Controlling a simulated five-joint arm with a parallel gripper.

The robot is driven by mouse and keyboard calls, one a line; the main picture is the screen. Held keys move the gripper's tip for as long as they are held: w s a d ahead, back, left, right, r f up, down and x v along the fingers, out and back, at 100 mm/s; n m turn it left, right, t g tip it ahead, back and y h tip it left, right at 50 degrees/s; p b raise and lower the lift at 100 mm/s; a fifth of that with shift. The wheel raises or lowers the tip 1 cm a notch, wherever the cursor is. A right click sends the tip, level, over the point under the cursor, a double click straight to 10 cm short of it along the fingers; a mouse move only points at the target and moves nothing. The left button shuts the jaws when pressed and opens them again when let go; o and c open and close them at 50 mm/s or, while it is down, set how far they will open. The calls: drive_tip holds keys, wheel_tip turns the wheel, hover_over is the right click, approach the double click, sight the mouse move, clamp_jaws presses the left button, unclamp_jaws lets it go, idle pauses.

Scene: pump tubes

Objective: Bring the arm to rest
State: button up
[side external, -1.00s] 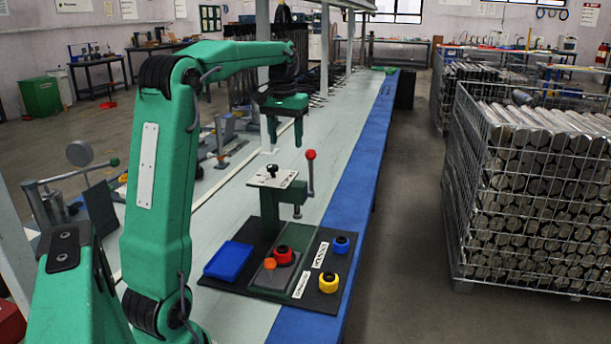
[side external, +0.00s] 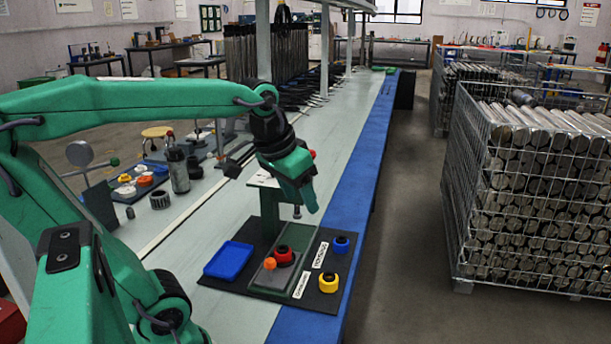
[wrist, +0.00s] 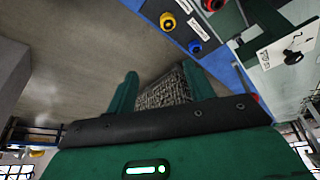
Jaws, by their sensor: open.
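My green gripper (side external: 306,203) is tilted down to the right, above the bench (side external: 205,240) and in front of the small press (side external: 268,212), hiding much of it. In the wrist view, my two fingers (wrist: 160,85) stand apart with nothing held between them. Below, the black board (side external: 312,303) carries a red ring piece (side external: 284,254), a small orange piece (side external: 270,264), a blue piece (side external: 341,243) and a yellow piece (side external: 328,281). The yellow piece (wrist: 167,22) and blue piece (wrist: 195,46) also show in the wrist view, clear of the fingers.
A blue tray (side external: 229,260) lies at the board's left. Tools and a grey bottle (side external: 178,170) stand at the bench's far left side. A wire cage (side external: 455,215) of metal tubes stands to the right across an open floor (side external: 400,270). Bench uprights (side external: 263,50) rise behind my arm.

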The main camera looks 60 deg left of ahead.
drive_tip(key=s+d+f+m+t, duration=0.1)
drive_tip(key=s+d+f+m, duration=0.1)
drive_tip(key=s+d+f, duration=0.2)
drive_tip(key=shift+s+d+f+h, duration=0.35)
drive_tip(key=shift+s+d+h, duration=0.05)
drive_tip(key=shift+s, duration=0.25)
